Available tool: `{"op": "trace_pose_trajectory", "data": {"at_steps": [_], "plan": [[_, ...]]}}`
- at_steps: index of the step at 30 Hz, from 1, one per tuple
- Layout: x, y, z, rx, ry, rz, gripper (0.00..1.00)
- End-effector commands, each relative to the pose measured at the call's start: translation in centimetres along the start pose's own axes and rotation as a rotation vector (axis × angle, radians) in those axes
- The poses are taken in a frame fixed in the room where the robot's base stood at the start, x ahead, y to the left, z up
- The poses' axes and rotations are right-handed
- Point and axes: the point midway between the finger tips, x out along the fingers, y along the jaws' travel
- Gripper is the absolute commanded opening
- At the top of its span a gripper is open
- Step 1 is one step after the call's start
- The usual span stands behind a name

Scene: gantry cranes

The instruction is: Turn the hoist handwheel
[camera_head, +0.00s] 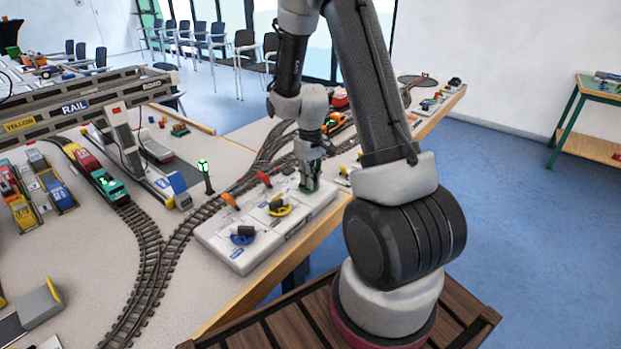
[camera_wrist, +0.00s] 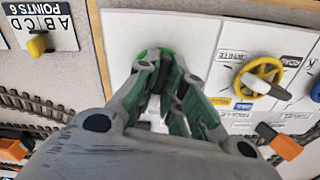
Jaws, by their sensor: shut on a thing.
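A white control panel (camera_head: 255,245) lies along the table's front edge and carries handwheels in a row. The green handwheel (camera_wrist: 146,54) is at its right end, mostly hidden by my fingers; in the head view a green edge (camera_head: 308,188) shows under my gripper (camera_head: 310,180). My gripper (camera_wrist: 163,76) points down and is shut on the green handwheel. The yellow handwheel (camera_head: 279,209) stands beside it, also in the wrist view (camera_wrist: 261,76). The blue handwheel (camera_head: 242,235) is further left. I cannot read which label belongs to the green one.
Orange-red levers (camera_head: 229,200) stand along the panel's back edge, close to the wheels. Model rails (camera_head: 150,260), trains (camera_head: 95,170) and a grey gantry (camera_head: 75,105) fill the table behind. A panel marked POINTS (camera_wrist: 42,30) lies beyond my gripper.

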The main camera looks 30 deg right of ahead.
Motion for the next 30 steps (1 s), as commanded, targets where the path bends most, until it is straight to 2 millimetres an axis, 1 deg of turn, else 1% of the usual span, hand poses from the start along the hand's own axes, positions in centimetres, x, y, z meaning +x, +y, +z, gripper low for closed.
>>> {"op": "trace_pose_trajectory", "data": {"at_steps": [9, 15, 21, 30], "plan": [[-0.03, -0.19, -0.04, 0.276, 0.000, 0.000, 0.00], [-0.03, -0.27, -0.08, 0.423, 0.000, 0.000, 0.00], [-0.03, -0.32, -0.11, 0.527, 0.001, 0.000, 0.00], [-0.03, -0.35, -0.15, 0.594, 0.001, 0.000, 0.00]]}}
